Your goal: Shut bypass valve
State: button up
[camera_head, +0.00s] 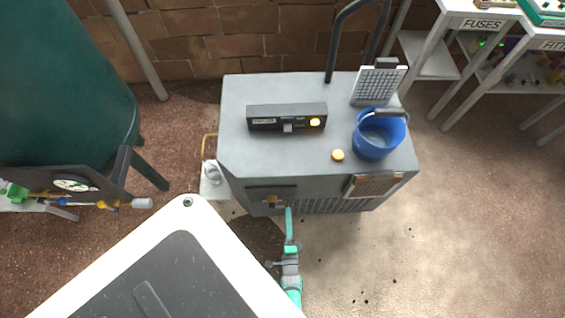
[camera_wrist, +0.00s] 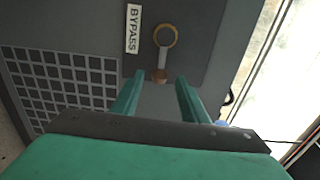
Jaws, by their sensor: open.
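The bypass valve shows in the wrist view as a brass ring (camera_wrist: 165,36) with a short stem and a copper-coloured end pointing toward my gripper. A white BYPASS label (camera_wrist: 133,29) is beside it on the grey panel. My gripper (camera_wrist: 160,80) is open, with one teal finger on each side of the copper end; I cannot tell whether either finger touches it. In the head view, my gripper (camera_head: 288,209) reaches the front face of the grey machine (camera_head: 235,150), close to a small brass fitting (camera_head: 271,201). The fingers' gap is hidden there.
A blue bucket (camera_head: 373,140), a black control box (camera_head: 287,117) and a yellow button (camera_head: 338,155) are on the machine's top. A vent grille (camera_wrist: 70,80) is left of the valve. Shelves (camera_head: 470,30) stand at the right. The floor at the right front is mostly clear.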

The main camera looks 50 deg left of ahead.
aim_at(281, 206)
jog(key=shift+x, duration=1.35)
jog(key=shift+c, duration=0.6)
jog(key=c, duration=0.6)
